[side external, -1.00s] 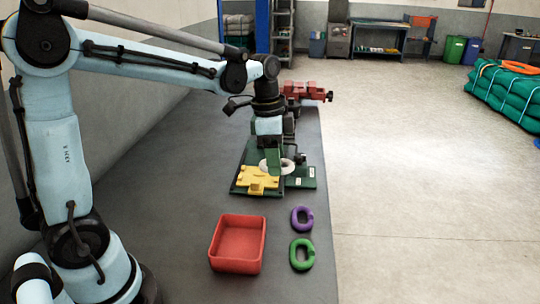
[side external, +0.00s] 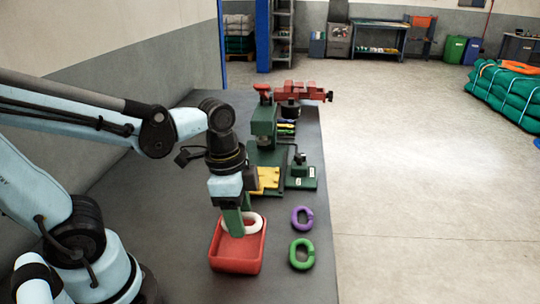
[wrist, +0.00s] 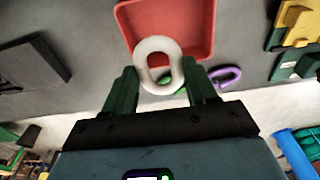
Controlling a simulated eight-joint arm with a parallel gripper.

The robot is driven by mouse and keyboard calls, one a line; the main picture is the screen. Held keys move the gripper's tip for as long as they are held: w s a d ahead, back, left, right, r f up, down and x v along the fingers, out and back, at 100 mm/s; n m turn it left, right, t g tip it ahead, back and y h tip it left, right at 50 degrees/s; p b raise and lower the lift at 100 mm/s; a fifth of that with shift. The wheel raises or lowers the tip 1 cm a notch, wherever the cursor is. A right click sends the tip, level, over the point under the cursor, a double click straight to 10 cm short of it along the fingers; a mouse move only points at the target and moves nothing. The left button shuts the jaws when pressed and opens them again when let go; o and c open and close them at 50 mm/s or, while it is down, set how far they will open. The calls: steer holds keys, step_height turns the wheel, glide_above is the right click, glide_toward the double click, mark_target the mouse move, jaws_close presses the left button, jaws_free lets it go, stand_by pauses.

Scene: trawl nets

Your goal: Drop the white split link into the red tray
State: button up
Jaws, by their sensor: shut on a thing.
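The white split link (side external: 254,222) is held by my gripper (side external: 242,226) above the red tray (side external: 237,267). In the side view the link overlaps the tray's far part, and the green fingers hide some of it. In the wrist view the white link (wrist: 141,60) stands at the tips of the green fingers of my gripper (wrist: 158,82), with the red tray (wrist: 205,30) behind it. The tray looks empty where I can see into it. The exact height of the link above the tray floor is hard to tell.
A purple link (side external: 302,218) and a green link (side external: 302,254) lie on the bench to the right of the tray. A green press with a yellow fixture (side external: 267,178) stands behind, and a red vise (side external: 300,90) is at the far end. The bench's right edge is close to the links.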

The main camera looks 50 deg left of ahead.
steer(key=shift+f, duration=2.2)
steer(key=o, duration=1.3)
steer(key=shift+s+a+r, duration=0.2)
steer(key=shift+r, duration=1.8)
steer(key=shift+s+a+r, duration=0.15)
steer(key=shift+r, duration=1.85)
steer(key=shift+s+a+r, duration=0.2)
steer(key=shift+r, duration=1.8)
